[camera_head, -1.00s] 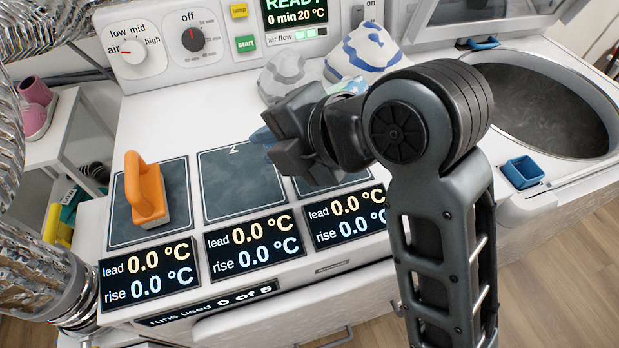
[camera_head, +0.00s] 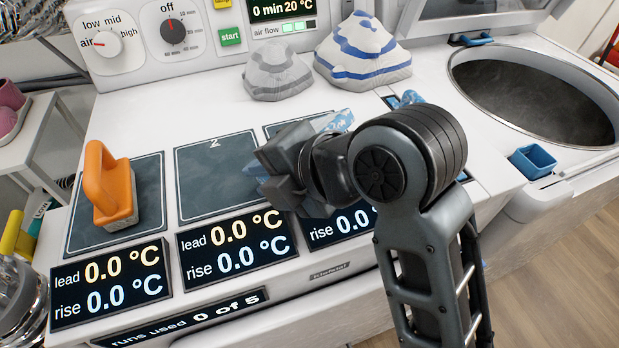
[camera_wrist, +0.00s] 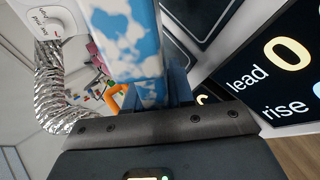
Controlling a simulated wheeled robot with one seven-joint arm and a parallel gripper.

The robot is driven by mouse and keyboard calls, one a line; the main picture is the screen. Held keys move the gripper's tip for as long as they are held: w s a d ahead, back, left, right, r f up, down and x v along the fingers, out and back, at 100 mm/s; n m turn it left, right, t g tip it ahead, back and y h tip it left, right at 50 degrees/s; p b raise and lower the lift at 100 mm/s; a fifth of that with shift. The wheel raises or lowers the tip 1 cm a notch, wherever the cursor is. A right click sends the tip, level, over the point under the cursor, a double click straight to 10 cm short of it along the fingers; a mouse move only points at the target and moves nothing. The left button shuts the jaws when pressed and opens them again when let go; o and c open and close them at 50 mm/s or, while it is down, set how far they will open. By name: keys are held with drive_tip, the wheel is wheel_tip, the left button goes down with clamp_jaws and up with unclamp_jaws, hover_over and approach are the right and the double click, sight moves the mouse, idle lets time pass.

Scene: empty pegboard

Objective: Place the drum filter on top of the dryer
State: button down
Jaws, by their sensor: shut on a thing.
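My gripper (camera_head: 275,172) is over the right dark pad (camera_head: 283,128) of the white machine. It is shut on a flat blue-and-white patterned thing (camera_wrist: 125,40), seen close in the wrist view. Part of this thing (camera_head: 336,121) shows behind my gripper in the head view; the rest is hidden by my gripper and arm. I cannot tell for sure whether it is the drum filter. The machine's white top (camera_head: 150,128) carries the pads and a dial panel. A round drum opening (camera_head: 530,100) is at the right.
An orange-handled block (camera_head: 108,190) stands on the left pad. The middle pad (camera_head: 215,180) is bare. A grey-striped cloth pile (camera_head: 277,75) and a blue-striped one (camera_head: 362,52) sit at the back. A small blue cup (camera_head: 532,160) is by the drum opening.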

drive_tip(key=c, duration=1.1)
unclamp_jaws()
drive_tip(key=p+v, duration=0.4)
drive_tip(key=v, duration=0.3)
drive_tip(key=shift+a+r, duration=0.1)
drive_tip(key=shift+s+d+r+p, duration=0.25)
drive_tip(key=shift+s+d+p, duration=0.05)
drive_tip(key=shift+d+p, duration=0.1)
drive_tip(key=r+p, duration=0.2)
drive_tip(key=s+d+r+p, duration=0.1)
drive_tip(key=r+p, duration=0.1)
drive_tip(key=r, duration=0.1)
drive_tip(key=r+p, duration=0.2)
drive_tip(key=r, duration=0.1)
drive_tip(key=shift+s+d, duration=0.2)
drive_tip(key=shift+d, duration=0.15)
drive_tip(key=shift+f, duration=0.1)
